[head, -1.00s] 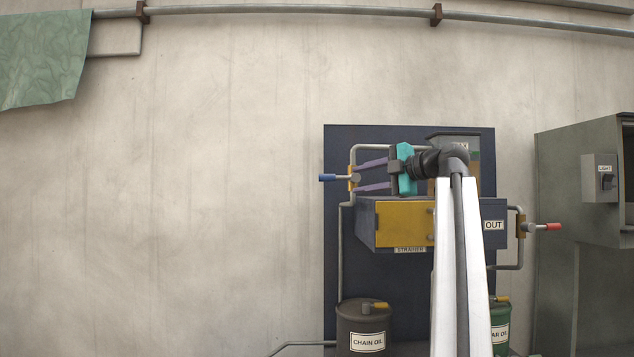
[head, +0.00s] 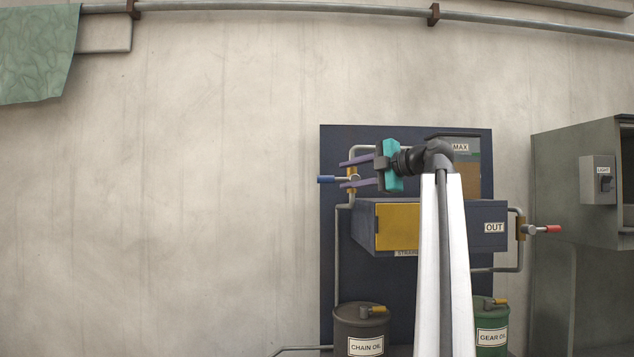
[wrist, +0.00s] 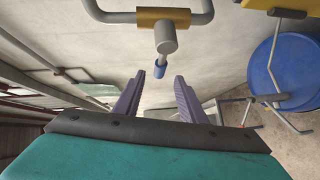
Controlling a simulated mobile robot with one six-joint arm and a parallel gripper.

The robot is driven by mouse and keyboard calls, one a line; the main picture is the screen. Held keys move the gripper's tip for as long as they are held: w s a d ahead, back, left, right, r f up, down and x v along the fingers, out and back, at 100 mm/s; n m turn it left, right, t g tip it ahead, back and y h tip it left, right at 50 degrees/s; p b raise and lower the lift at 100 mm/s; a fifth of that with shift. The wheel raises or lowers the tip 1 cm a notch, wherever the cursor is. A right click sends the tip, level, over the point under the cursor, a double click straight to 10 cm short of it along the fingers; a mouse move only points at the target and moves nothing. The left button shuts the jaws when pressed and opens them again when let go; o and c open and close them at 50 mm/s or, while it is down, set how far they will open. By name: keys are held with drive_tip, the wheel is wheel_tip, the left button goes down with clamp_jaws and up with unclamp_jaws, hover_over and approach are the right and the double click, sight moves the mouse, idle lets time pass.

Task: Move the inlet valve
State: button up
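The valve with the blue handle (head: 328,179), which I take to be the inlet valve, sits on a bent pipe at the upper left of the dark panel. Its handle points left in the head view. It has a yellow body (head: 352,172). My gripper (head: 341,174) is open, its purple fingers pointing left, one above and one below the handle's level. In the wrist view, the blue handle tip (wrist: 159,72) shows in the gap between the fingertips (wrist: 159,78), ahead of a grey hub. Nothing is visibly gripped; contact cannot be told.
A red-handled valve (head: 545,229) is right of a box labelled OUT (head: 486,214), which has a yellow front (head: 398,226). Below stand the CHAIN OIL drum (head: 360,323) and the GEAR OIL drum (head: 491,321). A grey cabinet (head: 570,200) is at right.

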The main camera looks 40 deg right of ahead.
sight(316, 182)
drive_tip(key=w+p, duration=0.1)
drive_tip(key=w, duration=0.3)
drive_tip(key=w+f+p, duration=0.1)
drive_tip(key=w+p, duration=0.1)
drive_tip(key=w, duration=0.2)
drive_tip(key=w+a+p, duration=0.1)
drive_tip(key=w+p, duration=0.1)
drive_tip(key=w, duration=0.2)
drive_tip(key=shift+w+a+f, duration=0.1)
drive_tip(key=shift+w+f, duration=0.15)
drive_tip(key=shift+f, duration=0.1)
clamp_jaws()
